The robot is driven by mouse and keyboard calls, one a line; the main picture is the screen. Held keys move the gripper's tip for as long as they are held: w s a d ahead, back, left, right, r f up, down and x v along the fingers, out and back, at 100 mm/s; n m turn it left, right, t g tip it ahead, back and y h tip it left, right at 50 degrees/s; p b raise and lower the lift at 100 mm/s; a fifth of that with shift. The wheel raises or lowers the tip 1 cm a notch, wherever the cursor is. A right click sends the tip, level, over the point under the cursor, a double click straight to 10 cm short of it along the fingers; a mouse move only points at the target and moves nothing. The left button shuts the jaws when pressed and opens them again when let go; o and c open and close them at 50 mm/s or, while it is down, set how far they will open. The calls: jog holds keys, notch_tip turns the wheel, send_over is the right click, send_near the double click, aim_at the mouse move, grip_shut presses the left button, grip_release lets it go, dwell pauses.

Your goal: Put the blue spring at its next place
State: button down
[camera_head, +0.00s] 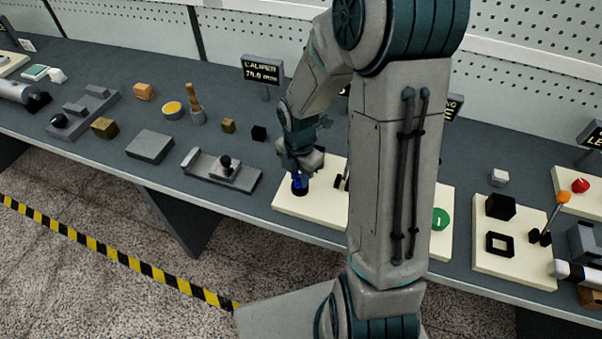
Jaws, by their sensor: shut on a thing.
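The blue spring (298,180) is small and dark blue. It is between the fingertips of my gripper (300,170), low over the left part of a cream board (287,206). A dark round piece (300,190) shows right under the spring on the board. I cannot tell whether the spring touches it. My gripper points down and is shut on the spring. My own arm hides the middle of the cream board and part of the bench behind it.
A cream board (480,259) with black blocks lies right. A perforated wall (265,35) stands behind.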

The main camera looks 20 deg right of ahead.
jog(key=shift+f, duration=0.15)
jog(key=c, duration=1.2)
grip_release()
notch_tip(320, 180, up, 12)
jog(key=s+r+m+t, duration=0.2)
jog(key=s+r+m, duration=0.2)
jog(key=s+m, duration=0.3)
jog(key=s+r+m+t, duration=0.1)
jog(key=s+r+m, duration=0.3)
jog(key=m, duration=1.3)
jog(key=shift+s+d+t, duration=0.15)
jog(key=shift+s+t, duration=0.25)
jog(key=shift+s, duration=1.4)
jog(key=shift+r, duration=0.1)
